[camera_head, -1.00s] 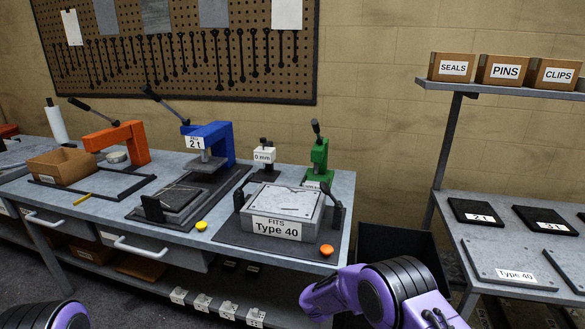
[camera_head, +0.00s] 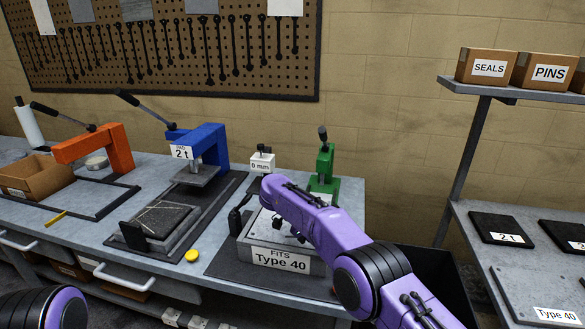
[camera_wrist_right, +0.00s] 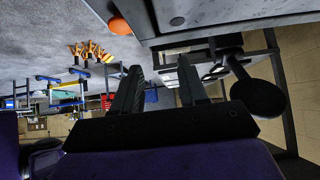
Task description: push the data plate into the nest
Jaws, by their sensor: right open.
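A grey block edge (camera_wrist_right: 230,17) is beyond the fingertips at the top. A black lever with a round knob (camera_wrist_right: 258,97) is beside the right finger. My left gripper is out of view.
A blue press (camera_head: 200,147), a dark tray with a grey slab (camera_head: 155,220) and a yellow button (camera_head: 192,256) are left of the block. A green press (camera_head: 325,168) and small gauge (camera_head: 262,162) stand behind. An orange button (camera_wrist_right: 120,23) is near the gripper.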

